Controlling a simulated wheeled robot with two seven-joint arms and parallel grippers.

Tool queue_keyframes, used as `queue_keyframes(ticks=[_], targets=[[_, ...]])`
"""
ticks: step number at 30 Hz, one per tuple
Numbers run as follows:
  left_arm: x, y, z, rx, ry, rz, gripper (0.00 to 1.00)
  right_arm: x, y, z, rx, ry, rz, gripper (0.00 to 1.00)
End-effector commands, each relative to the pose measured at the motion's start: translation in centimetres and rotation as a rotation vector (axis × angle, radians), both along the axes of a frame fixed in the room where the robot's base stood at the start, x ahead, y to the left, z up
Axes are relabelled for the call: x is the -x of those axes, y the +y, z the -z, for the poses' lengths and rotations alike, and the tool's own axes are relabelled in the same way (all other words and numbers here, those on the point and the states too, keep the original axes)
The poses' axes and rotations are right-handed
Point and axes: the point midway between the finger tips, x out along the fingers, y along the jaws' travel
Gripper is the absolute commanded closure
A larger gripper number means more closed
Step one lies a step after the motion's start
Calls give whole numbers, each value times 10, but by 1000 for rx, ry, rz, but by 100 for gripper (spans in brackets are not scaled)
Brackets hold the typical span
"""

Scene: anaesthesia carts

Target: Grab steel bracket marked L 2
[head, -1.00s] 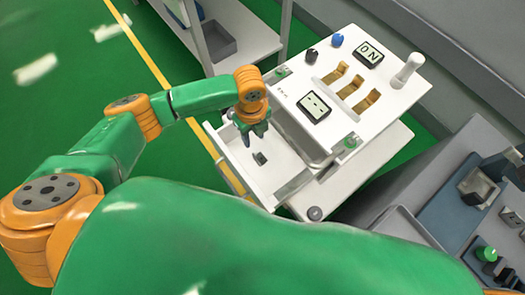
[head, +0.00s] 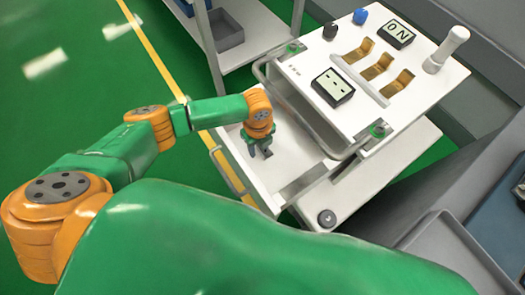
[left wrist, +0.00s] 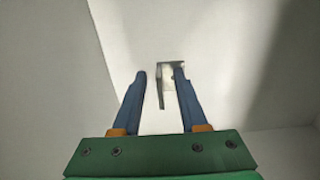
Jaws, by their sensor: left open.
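A small grey steel bracket (left wrist: 172,76) lies on the white floor of the cart's open drawer (head: 288,165). Any mark on it is too small to read. In the left wrist view my left gripper (left wrist: 160,70) is open, its two blue fingers pointing at the bracket. The bracket's thin upright edge shows between the fingertips, and its plate is partly behind the right finger. In the head view the left gripper (head: 259,150) hangs down into the drawer and mostly covers the bracket. I cannot tell whether the fingers touch it. My right gripper is out of view.
The white cart top (head: 325,55) beside the drawer carries two displays, brass-coloured pieces, knobs and a white post (head: 447,48). A grey rail (head: 300,118) runs along its edge near my arm. A shelf with a grey bin (head: 225,30) stands behind. Green floor lies open at left.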

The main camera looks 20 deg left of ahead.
Motion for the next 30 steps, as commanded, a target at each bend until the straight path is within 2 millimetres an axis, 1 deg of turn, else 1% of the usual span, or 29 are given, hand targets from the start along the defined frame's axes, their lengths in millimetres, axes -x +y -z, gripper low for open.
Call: queue_keyframes(ticks=[3, 4, 5, 6, 8, 9, 19, 23, 26, 29, 30], targets=[[0, 0, -1, 0, 0, 0, 57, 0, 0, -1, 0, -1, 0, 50], [0, 0, -1, 0, 0, 0, 63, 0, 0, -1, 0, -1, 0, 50], [0, 0, -1, 0, 0, 0, 71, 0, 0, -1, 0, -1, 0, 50], [0, 0, -1, 0, 0, 0, 82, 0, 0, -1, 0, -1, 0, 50], [0, 0, -1, 0, 0, 0, 98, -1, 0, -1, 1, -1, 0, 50], [0, 0, -1, 0, 0, 0, 100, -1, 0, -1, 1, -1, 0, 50], [0, 0, -1, 0, 0, -1, 100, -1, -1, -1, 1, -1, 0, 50], [0, 0, -10, -1, -1, 0, 100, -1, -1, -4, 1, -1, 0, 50], [-1, 0, -32, 2, -4, 0, 100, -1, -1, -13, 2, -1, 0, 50], [-2, 0, -67, 2, -6, 1, 100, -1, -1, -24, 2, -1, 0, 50], [-1, 0, -81, 2, -6, 2, 100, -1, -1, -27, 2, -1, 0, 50]])
